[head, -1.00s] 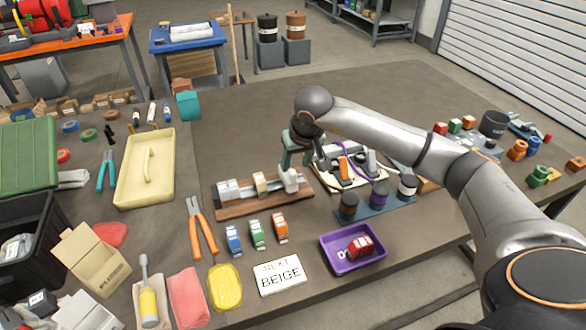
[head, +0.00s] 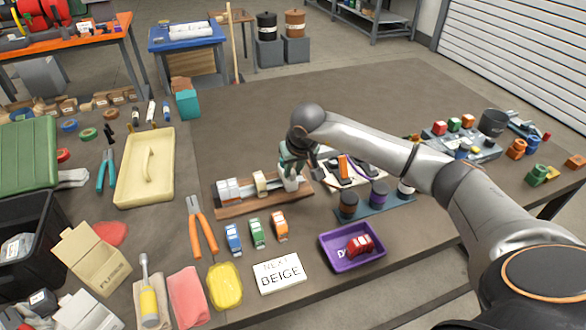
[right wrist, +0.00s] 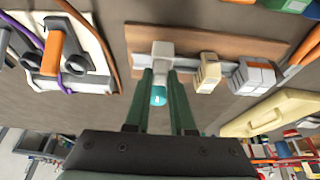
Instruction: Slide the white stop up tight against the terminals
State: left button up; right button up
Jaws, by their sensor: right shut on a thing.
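A wooden board (head: 240,208) carries a metal rail with a group of grey-white terminals (head: 229,189) at its left end. A beige block (head: 260,184) sits on the rail right of them, with a gap between. The white stop (head: 291,183) is near the right end, apart from the beige block. My right gripper (head: 289,172) comes down over the stop. In the right wrist view my gripper (right wrist: 161,75) is shut on the white stop (right wrist: 162,50), with the beige block (right wrist: 207,73) and the terminals (right wrist: 254,76) to its right. My left gripper is out of view.
Blue, green and orange blocks (head: 256,233) stand in front of the board. A purple tray (head: 352,247) holds a red block. A card (head: 279,274) reads "NEXT BEIGE". Orange pliers (head: 201,228) lie left of the board. A wired device (head: 345,170) lies close on the right.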

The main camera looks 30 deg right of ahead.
grip_shut()
dwell(0.8)
jog(key=a, duration=0.3)
jog(key=w+a+b, duration=0.1)
jog(key=a, duration=0.2)
jog(key=w+a, duration=0.1)
jog(key=a, duration=0.2)
jog(key=shift+w+a, duration=0.15)
jog(key=shift+a, duration=0.05)
jog(key=o, duration=0.5)
grip_release()
jog(key=shift+a, duration=0.1)
jog(key=shift+o, duration=0.6)
jog(key=shift+r, duration=0.15)
